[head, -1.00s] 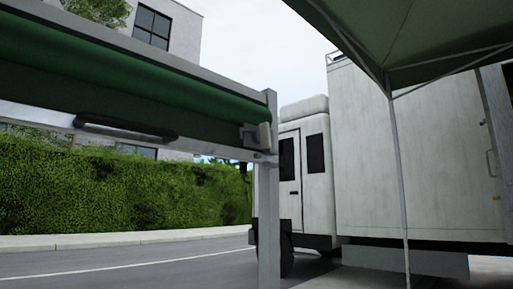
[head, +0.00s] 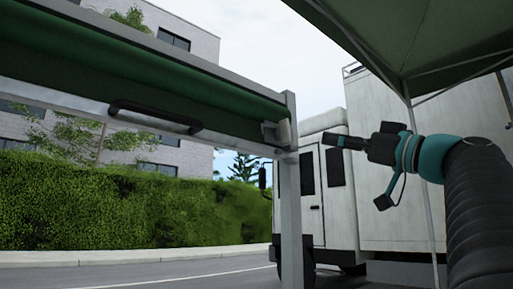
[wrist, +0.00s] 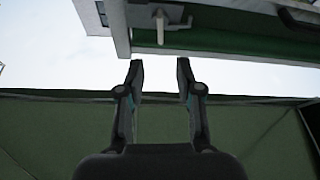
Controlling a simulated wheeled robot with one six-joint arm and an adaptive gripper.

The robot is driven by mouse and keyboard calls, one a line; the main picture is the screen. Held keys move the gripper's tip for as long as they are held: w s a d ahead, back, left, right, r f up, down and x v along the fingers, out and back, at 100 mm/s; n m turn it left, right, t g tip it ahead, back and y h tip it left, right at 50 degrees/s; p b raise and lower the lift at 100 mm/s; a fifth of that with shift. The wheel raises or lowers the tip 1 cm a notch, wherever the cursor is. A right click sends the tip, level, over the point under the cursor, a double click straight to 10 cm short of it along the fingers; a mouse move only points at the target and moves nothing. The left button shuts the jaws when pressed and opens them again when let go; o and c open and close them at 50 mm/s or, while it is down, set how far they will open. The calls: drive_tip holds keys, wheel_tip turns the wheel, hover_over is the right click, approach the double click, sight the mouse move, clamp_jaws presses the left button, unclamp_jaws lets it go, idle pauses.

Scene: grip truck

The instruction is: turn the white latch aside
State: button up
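The white latch (head: 284,131) sits at the right end of the green roll and grey rail, beside the top of the metal post (head: 290,200). In the wrist view the latch (wrist: 160,27) is a small pale lever on a grey bracket (wrist: 140,15), ahead of the fingertips. My gripper (head: 338,142) is to the right of the latch in the head view, pointing at it with a gap between. In the wrist view my gripper (wrist: 160,68) is open and empty, and the latch lines up with the space between its fingers.
A black handle (head: 155,117) is on the rail left of the latch. The green roll (head: 150,75) runs along the rail. A white truck (head: 385,110) stands behind on the right. A green canopy (head: 420,40) hangs overhead with a thin pole. Open air surrounds my gripper.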

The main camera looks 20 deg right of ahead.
sight(290, 132)
drive_tip(key=p+x, duration=0.4)
drive_tip(key=x, duration=0.9)
drive_tip(key=shift+w+a, duration=0.15)
drive_tip(key=shift+w, duration=0.05)
clamp_jaws()
